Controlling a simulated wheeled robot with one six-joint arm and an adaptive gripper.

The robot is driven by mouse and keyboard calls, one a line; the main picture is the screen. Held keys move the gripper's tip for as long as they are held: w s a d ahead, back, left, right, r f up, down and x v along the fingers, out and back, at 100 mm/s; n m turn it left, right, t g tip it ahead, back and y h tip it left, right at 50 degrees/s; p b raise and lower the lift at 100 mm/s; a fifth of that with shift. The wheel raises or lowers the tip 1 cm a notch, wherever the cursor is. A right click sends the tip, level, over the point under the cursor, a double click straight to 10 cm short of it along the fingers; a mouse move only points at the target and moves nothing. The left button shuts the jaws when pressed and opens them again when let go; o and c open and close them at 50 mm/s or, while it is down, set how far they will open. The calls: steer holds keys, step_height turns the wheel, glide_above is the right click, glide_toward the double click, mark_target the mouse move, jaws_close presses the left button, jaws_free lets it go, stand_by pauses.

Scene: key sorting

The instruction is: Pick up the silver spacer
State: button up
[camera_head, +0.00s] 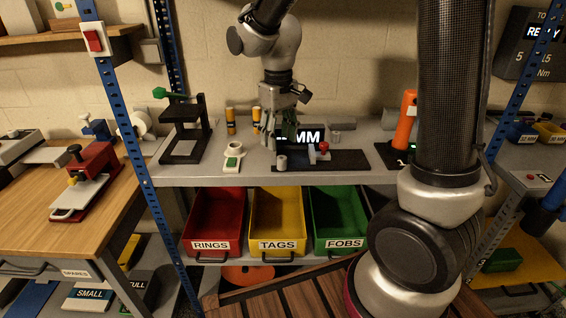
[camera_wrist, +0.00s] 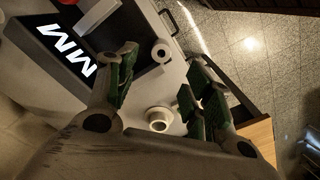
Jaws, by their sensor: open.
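A small silver cylinder with a hole in its top, which looks like the silver spacer (camera_head: 282,162), stands upright at the left end of a dark mat (camera_head: 350,160). In the wrist view it appears as a ring-topped cylinder (camera_wrist: 162,53) beyond the fingertips. My gripper (camera_head: 281,136) points down above the grey bench, behind and above the spacer. In the wrist view my gripper (camera_wrist: 160,80) is open, with green pads apart and nothing between them. Another small grey cylinder (camera_head: 336,138) stands farther back to the right.
A white flanged cup (camera_head: 238,150) stands left of the spacer; it also shows in the wrist view (camera_wrist: 159,118). A lit display (camera_head: 306,137) and a red-knobbed fixture (camera_head: 322,152) are close right. A black press (camera_head: 185,135) and orange-topped posts (camera_head: 257,118) stand left.

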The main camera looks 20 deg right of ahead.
mark_target(282, 158)
steer(key=f, duration=0.7)
steer(key=shift+s+d, duration=0.25)
steer(key=shift+s, duration=0.15)
steer(key=c, duration=1.1)
steer(key=shift+r, duration=0.15)
jaws_close()
